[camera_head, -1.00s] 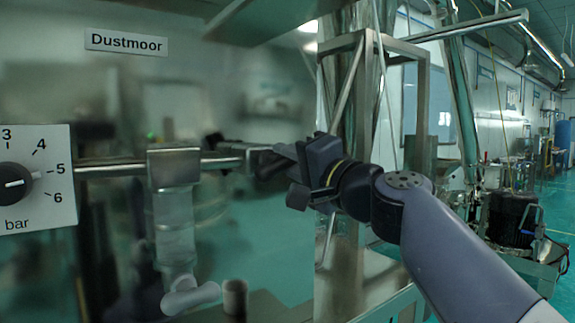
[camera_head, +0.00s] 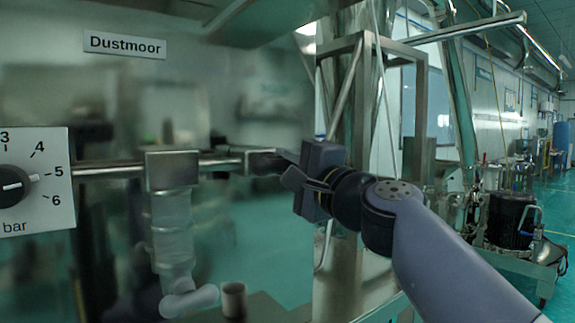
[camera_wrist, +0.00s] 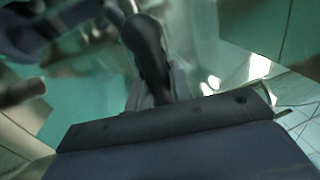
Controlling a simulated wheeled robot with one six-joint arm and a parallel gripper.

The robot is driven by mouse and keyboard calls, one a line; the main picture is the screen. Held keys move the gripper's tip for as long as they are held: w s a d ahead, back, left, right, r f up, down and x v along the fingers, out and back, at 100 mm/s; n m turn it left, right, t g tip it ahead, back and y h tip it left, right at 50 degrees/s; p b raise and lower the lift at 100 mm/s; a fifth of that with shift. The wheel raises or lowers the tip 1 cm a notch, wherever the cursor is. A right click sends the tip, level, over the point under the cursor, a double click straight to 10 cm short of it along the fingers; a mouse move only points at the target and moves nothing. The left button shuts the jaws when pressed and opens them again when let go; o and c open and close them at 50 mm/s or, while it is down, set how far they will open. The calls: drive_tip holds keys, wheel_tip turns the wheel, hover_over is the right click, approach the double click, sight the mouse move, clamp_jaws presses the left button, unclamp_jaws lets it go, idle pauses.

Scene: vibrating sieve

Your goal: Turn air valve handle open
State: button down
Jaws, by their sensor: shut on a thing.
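The air valve (camera_head: 262,160) sits at the right end of a horizontal metal pipe in the head view. My gripper (camera_head: 286,168) is at the valve, reaching in from the right, and covers most of the handle there. In the wrist view a dark, rounded handle (camera_wrist: 146,48) runs down between the fingers of my gripper (camera_wrist: 158,88). The gripper is shut on it. The head view does not show the handle's exact angle.
A pressure dial (camera_head: 14,186) at the left points near 5 bar. The pipe (camera_head: 110,171) passes through a filter unit (camera_head: 172,215). A small cup (camera_head: 233,300) stands below. A metal frame (camera_head: 345,85) rises behind my gripper. A Dustmoor sign (camera_head: 124,44) hangs above.

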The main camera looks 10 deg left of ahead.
drive_tip(key=c, duration=1.3)
unclamp_jaws()
drive_tip(key=b+v, duration=0.3)
drive_tip(key=v, duration=0.8)
drive_tip(key=shift+w+f, duration=0.1)
drive_tip(key=shift+a, duration=0.1)
drive_tip(key=p+x, duration=0.3)
drive_tip(key=x, duration=0.8)
